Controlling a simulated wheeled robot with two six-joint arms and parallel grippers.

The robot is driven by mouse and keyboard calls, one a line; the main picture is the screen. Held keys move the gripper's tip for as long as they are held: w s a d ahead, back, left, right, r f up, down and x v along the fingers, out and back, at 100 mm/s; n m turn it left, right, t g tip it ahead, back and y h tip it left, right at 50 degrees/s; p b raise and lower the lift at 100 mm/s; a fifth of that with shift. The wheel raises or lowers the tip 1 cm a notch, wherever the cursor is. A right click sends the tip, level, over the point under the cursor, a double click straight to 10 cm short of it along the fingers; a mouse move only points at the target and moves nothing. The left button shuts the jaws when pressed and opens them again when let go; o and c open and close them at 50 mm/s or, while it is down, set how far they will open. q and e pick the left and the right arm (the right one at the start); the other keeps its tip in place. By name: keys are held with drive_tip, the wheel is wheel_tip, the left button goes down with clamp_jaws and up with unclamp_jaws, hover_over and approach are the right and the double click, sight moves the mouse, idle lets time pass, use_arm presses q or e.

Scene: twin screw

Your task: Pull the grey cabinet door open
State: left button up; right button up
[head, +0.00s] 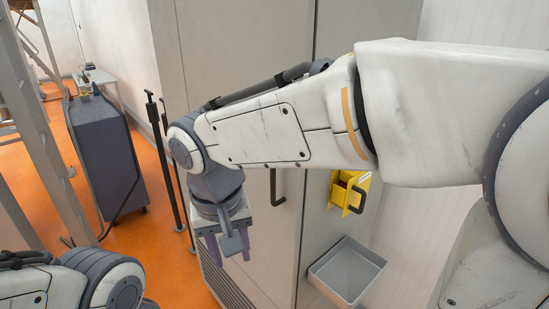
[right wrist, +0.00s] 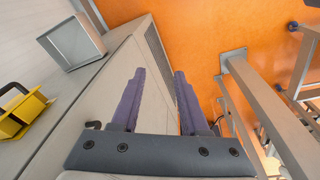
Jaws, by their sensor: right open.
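The tall grey cabinet (head: 245,45) stands in the middle of the head view, its door looking flush with the front. A black bar handle (head: 277,187) is on the door near its right edge, partly hidden by my arm. My right gripper (head: 228,248) is open and empty, pointing down in front of the door, left of and below the handle. In the right wrist view its two purple fingers (right wrist: 160,72) are apart with nothing between them. A dark knob-like piece (right wrist: 93,125), perhaps the handle, shows left of the fingers. My left gripper is out of view.
A dark wheeled unit (head: 103,150), black posts (head: 165,155) and a metal frame (head: 45,120) stand left. Orange floor is free between them.

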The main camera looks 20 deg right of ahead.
drive_tip(key=w+d+r+m+h+p, duration=0.2)
drive_tip(key=w+d+r+m, duration=0.25)
drive_tip(key=r, duration=0.25)
drive_tip(key=w+d+r+m+h+p, duration=0.1)
drive_tip(key=w+d+r+m+p, duration=0.1)
drive_tip(key=w+d+r+m, duration=0.45)
use_arm(q)
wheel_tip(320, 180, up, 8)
drive_tip(key=p, duration=0.2)
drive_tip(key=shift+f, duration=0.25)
use_arm(e)
drive_tip(key=t, duration=0.1)
hover_over(273, 199)
drive_tip(key=f, duration=0.8)
drive_tip(key=shift+w+d, duration=0.1)
drive_tip(key=shift+w, duration=0.2)
clamp_jaws()
